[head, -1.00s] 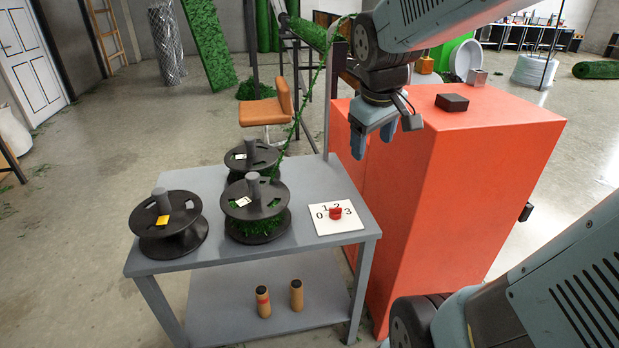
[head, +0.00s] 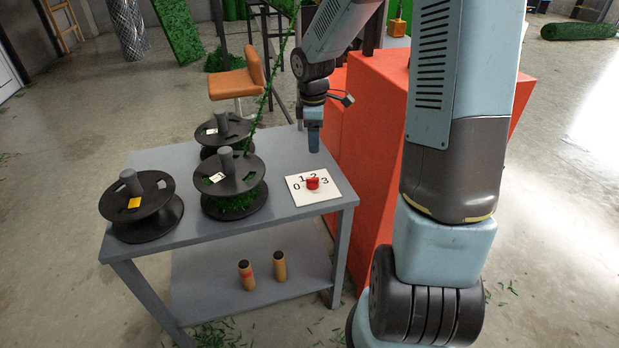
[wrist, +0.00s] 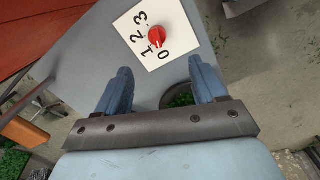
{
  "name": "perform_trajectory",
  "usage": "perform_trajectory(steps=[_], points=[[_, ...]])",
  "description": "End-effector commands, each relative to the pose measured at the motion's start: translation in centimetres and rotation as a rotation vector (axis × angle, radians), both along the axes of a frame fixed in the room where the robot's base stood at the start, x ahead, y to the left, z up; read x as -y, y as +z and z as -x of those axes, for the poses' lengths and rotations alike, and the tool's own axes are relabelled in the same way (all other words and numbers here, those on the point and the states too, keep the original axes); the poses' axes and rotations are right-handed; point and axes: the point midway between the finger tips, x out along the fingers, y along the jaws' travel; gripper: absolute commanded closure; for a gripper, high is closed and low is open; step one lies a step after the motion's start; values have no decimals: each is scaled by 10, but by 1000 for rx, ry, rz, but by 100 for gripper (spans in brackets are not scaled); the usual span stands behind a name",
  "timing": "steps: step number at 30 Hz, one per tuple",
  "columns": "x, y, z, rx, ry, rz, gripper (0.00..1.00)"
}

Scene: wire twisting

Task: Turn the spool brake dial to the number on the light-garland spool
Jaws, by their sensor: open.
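The brake dial is a red knob (head: 313,183) on a white plate (head: 298,196) marked 0 to 3, at the right end of the grey table. In the wrist view the knob (wrist: 157,36) shows ahead of my fingertips; its exact setting is hard to read. My gripper (head: 314,143) is above the table behind the dial, apart from it. In the wrist view my gripper (wrist: 163,82) is open and empty. A spool with green winding (head: 233,188), a left spool with a yellow tag (head: 141,207) and a back spool (head: 224,133) stand on the table. Their tag numbers are unreadable; I cannot tell which holds the light garland.
The grey table (head: 185,160) has a lower shelf with two tan cylinders (head: 246,274). A tall orange cabinet (head: 365,120) stands close to its right. A green strand (head: 268,88) rises from the spools. The table top between the spools and the dial is clear.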

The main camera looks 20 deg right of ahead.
Motion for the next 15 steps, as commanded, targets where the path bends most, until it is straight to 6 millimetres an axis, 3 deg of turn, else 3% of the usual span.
perform_trajectory(steps=[3,15], points=[[0,-18,-10,-18,57,-25,30],[4,-47,-16,-30,96,-42,30]])
